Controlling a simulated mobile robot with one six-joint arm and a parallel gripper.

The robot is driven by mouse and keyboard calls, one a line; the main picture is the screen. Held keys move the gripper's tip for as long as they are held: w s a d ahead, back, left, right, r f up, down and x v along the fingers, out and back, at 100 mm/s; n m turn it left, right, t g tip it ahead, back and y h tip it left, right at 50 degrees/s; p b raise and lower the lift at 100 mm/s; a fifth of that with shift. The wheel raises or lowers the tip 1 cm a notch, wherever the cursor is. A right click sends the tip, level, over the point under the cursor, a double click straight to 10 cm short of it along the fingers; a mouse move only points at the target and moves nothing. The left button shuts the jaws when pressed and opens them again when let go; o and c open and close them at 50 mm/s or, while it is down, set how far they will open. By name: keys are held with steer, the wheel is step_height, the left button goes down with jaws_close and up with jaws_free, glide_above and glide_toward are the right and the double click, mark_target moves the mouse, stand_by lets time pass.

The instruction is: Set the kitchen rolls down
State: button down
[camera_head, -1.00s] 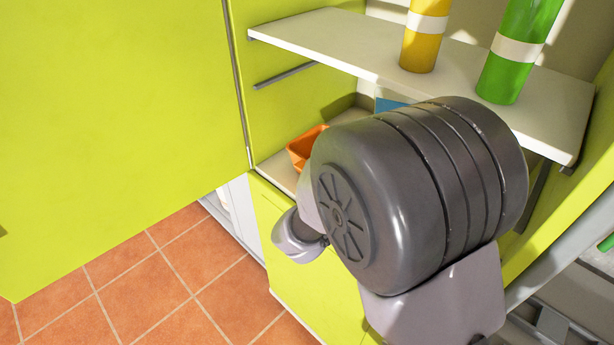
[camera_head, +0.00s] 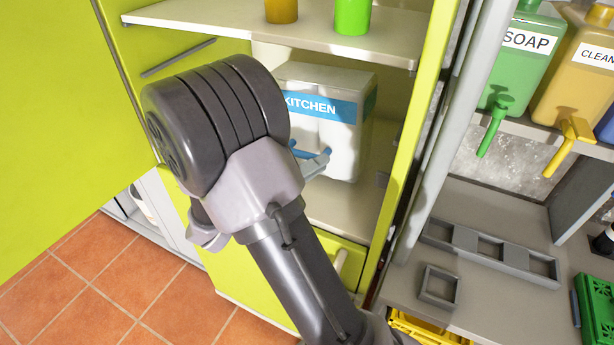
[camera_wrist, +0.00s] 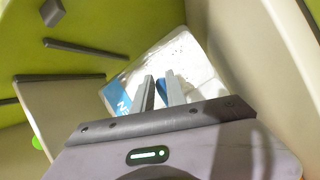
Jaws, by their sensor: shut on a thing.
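The kitchen rolls (camera_head: 345,137) are a white pack with a blue band reading "KITCHEN". They are inside the green cupboard, below its upper shelf and over the lower shelf (camera_head: 340,212). My gripper (camera_head: 318,160) is shut on the near side of the pack; blue shows at its fingers. In the wrist view the fingers (camera_wrist: 160,88) meet the pack (camera_wrist: 190,62), which looks tilted there. My arm hides the pack's left part. I cannot tell whether its underside touches the lower shelf.
The upper shelf (camera_head: 230,22) holds a yellow container (camera_head: 281,10) and a green one (camera_head: 352,15), close above the pack. The cupboard's right wall (camera_head: 412,130) is near it. The lower shelf's front is bare. Soap dispensers (camera_head: 515,75) stand outside at the right.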

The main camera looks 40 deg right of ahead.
step_height(320, 180, down, 3)
steer(key=shift+f+b, duration=0.15)
steer(key=shift+b, duration=0.45)
steer(key=c, duration=1.3)
jaws_free()
steer(key=shift+c, duration=0.2)
